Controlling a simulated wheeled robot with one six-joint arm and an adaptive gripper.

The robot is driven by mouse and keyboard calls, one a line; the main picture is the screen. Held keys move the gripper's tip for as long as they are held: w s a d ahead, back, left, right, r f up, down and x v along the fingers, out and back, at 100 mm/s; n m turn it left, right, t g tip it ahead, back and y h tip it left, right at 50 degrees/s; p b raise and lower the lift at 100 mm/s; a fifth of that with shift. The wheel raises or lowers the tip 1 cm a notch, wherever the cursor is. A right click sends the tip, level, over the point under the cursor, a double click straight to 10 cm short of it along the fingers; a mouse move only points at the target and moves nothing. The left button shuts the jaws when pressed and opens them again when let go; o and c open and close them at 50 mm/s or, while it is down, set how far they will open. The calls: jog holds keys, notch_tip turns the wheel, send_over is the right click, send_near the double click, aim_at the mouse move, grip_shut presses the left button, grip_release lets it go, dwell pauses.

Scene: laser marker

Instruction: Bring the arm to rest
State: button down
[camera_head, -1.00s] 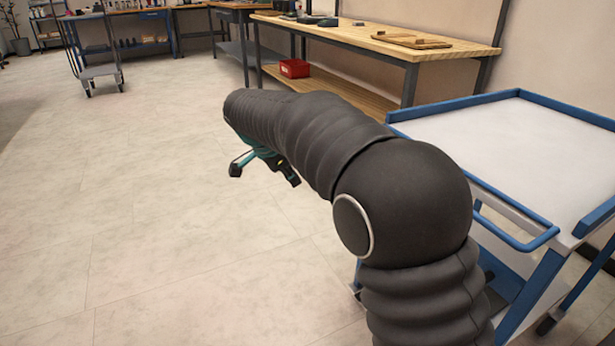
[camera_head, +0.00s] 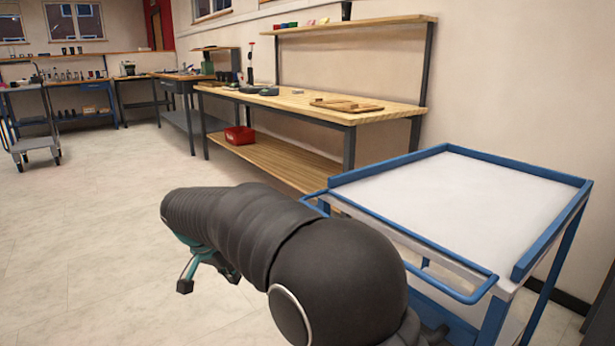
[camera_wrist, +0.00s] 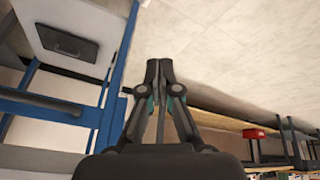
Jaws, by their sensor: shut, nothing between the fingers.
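My arm, in a dark padded sleeve, reaches forward from the bottom of the head view. My gripper (camera_head: 208,272) hangs under the far end of the sleeve, over open floor, partly hidden by the arm. In the wrist view my gripper (camera_wrist: 159,65) is shut, its two fingertips together with nothing between them. It touches nothing that I can see.
A blue-framed cart (camera_head: 440,247) with a bare white top stands close on the right. A wooden workbench (camera_head: 290,104) with boards on top and a red bin (camera_head: 239,135) below is behind. A trolley (camera_head: 38,143) stands far left. The floor at left is clear.

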jog(key=s+d+r+n+t+y+p, duration=0.1)
jog(key=s+d+r, duration=0.4)
jog(key=s+d, duration=0.8)
jog(key=s+d+r+n+y+p, duration=0.1)
jog(key=s+d+r+n+p, duration=0.2)
jog(key=s+d, duration=1.1)
jog(key=d+r+p, duration=0.2)
jog(key=d, duration=0.5)
jog(key=shift+s+d+t+y, duration=0.2)
jog(key=shift+s+t+y, duration=0.1)
jog(key=shift+t, duration=0.1)
